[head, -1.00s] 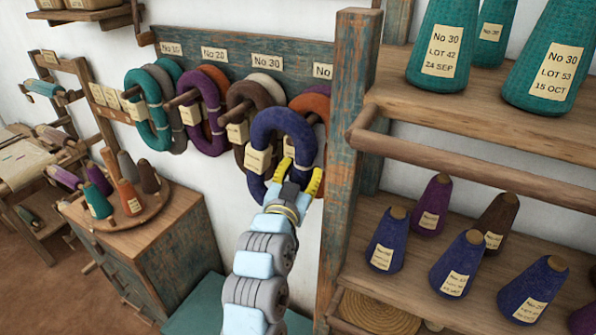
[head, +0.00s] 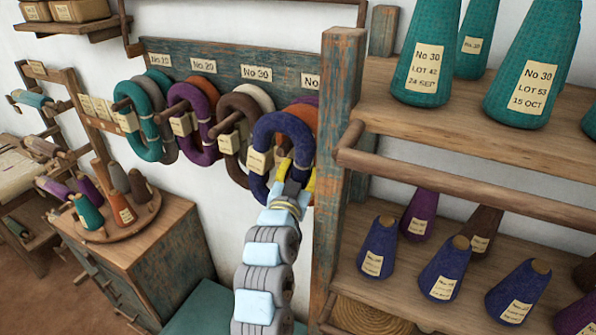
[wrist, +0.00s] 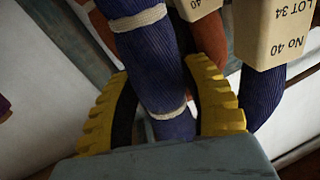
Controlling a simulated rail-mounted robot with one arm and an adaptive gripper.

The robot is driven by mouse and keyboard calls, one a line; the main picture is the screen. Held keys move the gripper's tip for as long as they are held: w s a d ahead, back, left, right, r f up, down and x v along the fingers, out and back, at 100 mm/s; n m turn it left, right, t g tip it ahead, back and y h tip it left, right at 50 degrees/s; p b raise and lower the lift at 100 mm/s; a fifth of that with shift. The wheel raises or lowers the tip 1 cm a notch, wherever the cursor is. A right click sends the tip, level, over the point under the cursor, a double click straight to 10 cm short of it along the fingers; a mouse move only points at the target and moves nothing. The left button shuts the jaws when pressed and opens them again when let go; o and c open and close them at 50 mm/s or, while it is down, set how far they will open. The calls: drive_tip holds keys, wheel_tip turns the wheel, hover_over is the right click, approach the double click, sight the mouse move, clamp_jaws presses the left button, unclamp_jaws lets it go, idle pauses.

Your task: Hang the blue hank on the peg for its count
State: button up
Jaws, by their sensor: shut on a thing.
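My gripper (head: 295,176) is shut on the lower part of the blue hank (head: 283,120), which hangs upright as a ring in front of the peg rail (head: 225,60). In the wrist view the yellow fingers sit on both sides of the blue strand (wrist: 150,70). A cream tag (wrist: 285,35) there reads No 40, LOT 34, upside down. Rail labels read No 10 (head: 160,60), No 20 (head: 203,66) and No 30 (head: 256,73); the fourth label (head: 311,81) is cut off by the post. The blue hank hides the fourth peg. I cannot tell whether the ring is around it.
A rust hank (head: 302,116) hangs just behind the blue one. Brown (head: 232,135), purple (head: 206,105) and teal (head: 152,150) hanks hang left. A wooden post (head: 332,150) and cone shelf (head: 470,145) stand close on the right. A cabinet (head: 165,240) stands lower left.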

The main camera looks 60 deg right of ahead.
drive_tip(key=d, duration=0.1)
drive_tip(key=d+f+b, duration=0.1)
drive_tip(key=d+b, duration=0.1)
drive_tip(key=shift+d+f, duration=0.25)
drive_tip(key=shift+f, duration=0.1)
drive_tip(key=shift+w+d+f+b, duration=0.1)
drive_tip(key=shift+f+b, duration=0.25)
drive_tip(key=shift+b, duration=0.05)
drive_tip(key=shift+w+f, duration=0.1)
drive_tip(key=shift+f, duration=0.1)
idle(0.8)
drive_tip(key=o, duration=1.4)
drive_tip(key=shift+c, duration=0.2)
drive_tip(key=shift+r, duration=0.1)
